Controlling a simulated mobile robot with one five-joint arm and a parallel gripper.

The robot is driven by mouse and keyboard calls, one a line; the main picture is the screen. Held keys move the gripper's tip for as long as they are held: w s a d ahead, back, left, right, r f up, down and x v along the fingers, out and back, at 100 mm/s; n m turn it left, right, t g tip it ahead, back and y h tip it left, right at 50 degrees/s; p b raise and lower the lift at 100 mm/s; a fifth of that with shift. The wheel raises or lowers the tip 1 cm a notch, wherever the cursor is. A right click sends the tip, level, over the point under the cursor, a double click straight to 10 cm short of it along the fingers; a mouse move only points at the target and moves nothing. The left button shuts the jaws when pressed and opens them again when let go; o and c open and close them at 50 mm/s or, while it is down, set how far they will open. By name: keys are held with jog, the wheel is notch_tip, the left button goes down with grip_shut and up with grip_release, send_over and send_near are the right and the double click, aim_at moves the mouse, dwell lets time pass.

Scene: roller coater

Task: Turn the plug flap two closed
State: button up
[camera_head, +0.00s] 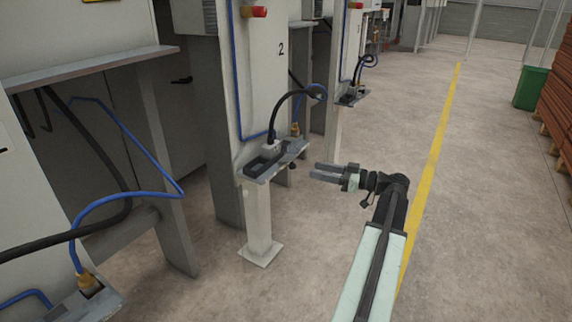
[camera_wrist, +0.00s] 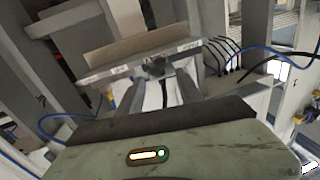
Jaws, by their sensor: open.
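The plug station on the machine post marked 2 has a small grey shelf (camera_head: 262,172) with a dark rectangular plug opening. A black cable (camera_head: 284,104) curves down to a light plug beside the opening. I cannot clearly separate the flap from its housing or tell its angle. My gripper (camera_head: 316,173) is open and empty, just right of the shelf and apart from it, its fingers pointing left toward it. In the wrist view the shelf edge (camera_wrist: 104,76) shows beyond the fingers (camera_wrist: 166,88), with a small dark part between them.
A support post (camera_head: 259,222) with a floor plate stands below the shelf. A similar station (camera_head: 351,97) is farther back, and another (camera_head: 86,300) is at the lower left with a blue cable. Open floor lies to the right, with a yellow line (camera_head: 436,150) and a green bin (camera_head: 530,88).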

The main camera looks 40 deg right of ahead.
jog(key=x, duration=0.8)
jog(key=shift+w, duration=0.1)
grip_shut()
